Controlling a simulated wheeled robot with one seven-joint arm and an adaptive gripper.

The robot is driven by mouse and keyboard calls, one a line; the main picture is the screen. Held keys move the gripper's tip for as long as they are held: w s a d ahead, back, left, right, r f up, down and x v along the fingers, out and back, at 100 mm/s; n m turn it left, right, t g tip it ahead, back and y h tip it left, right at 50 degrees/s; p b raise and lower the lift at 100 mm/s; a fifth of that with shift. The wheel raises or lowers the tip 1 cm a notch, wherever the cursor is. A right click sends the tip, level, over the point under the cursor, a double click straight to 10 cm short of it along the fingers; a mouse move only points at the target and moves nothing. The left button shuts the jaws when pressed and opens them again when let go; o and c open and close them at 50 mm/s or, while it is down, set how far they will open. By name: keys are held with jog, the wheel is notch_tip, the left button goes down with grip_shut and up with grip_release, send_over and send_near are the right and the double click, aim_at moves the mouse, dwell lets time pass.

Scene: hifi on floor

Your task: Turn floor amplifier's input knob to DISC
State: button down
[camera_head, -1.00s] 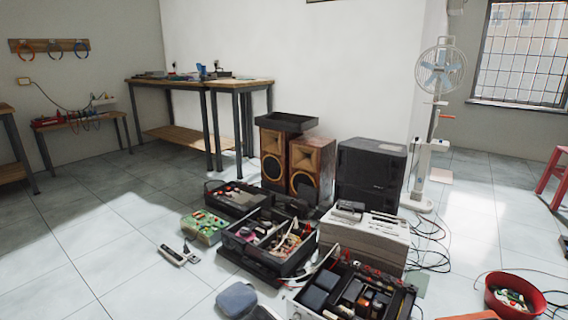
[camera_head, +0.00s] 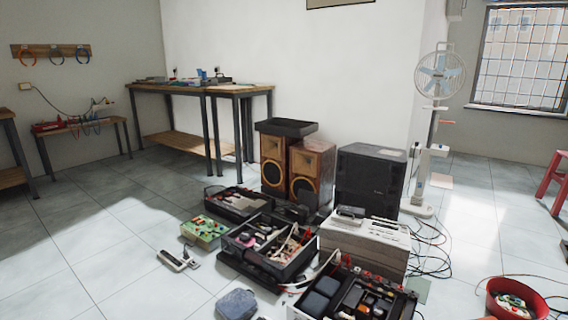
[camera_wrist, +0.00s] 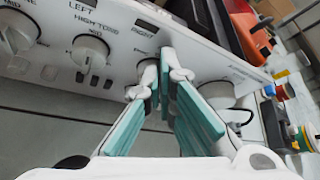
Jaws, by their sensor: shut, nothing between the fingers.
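The floor amplifier (camera_head: 297,312) stands at the bottom edge of the head view, its top open and its pale front panel mostly cut off. In the wrist view its white panel (camera_wrist: 118,22) fills the upper part, with a row of white knobs and the labels LEFT, RIGHT and HIGH TONE. One knob (camera_wrist: 90,50) is left of my gripper, another (camera_wrist: 216,94) is partly behind the right finger. My gripper (camera_wrist: 162,75) is shut and empty, its teal-padded fingertips in front of the panel by a middle knob (camera_wrist: 147,70). I cannot read the input positions or tell whether the tips touch.
A toolbox (camera_head: 268,240), a green circuit board (camera_head: 203,231) and a grey pouch (camera_head: 237,304) lie left of the amplifier. A beige device (camera_head: 364,240) and black box (camera_head: 370,182) stand behind. Cables and a red bowl (camera_head: 515,298) are right. The left floor is mostly clear.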

jog(key=shift+w+a+f, duration=0.2)
jog(key=shift+w+a, duration=0.1)
dwell(0.7)
jog(key=shift+w+a+f, duration=0.2)
jog(key=shift+a, duration=0.05)
jog(key=shift+w+a, duration=0.1)
dwell(0.6)
jog(key=s+a+p, duration=0.1)
jog(key=s+a, duration=0.3)
jog(key=s, duration=0.1)
jog(key=shift+r, duration=0.2)
jog(key=shift+w+d, duration=0.1)
jog(key=shift+d, duration=0.05)
dwell(0.4)
